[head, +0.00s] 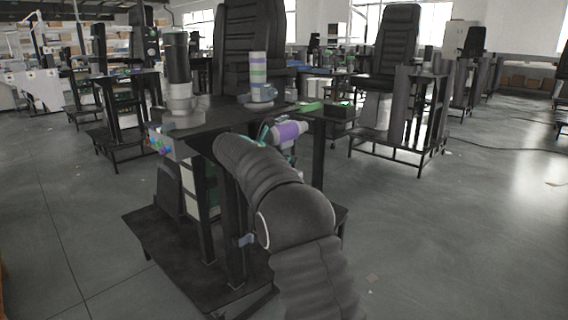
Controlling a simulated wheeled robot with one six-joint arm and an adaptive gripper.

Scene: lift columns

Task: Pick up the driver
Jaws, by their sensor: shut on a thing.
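A purple and white rounded thing (289,131) with a teal-green part at its left shows just beyond my dark, ribbed arm, by the front right of the near table. It may be the driver, but its shape is partly covered by the arm and I cannot tell for sure. My arm rises from the bottom of the head view, bends at the elbow and reaches up and left to the table's front edge. My gripper is hidden behind the arm, so its fingers and any contact do not show.
The near dark table (225,117) bears a tall black and grey column (180,80), a striped cylinder (258,68) and a green flat item (307,107). A coloured-knob box (161,142) sits at its left edge. A black seat (250,40) stands behind. Open floor (450,240) lies to the right.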

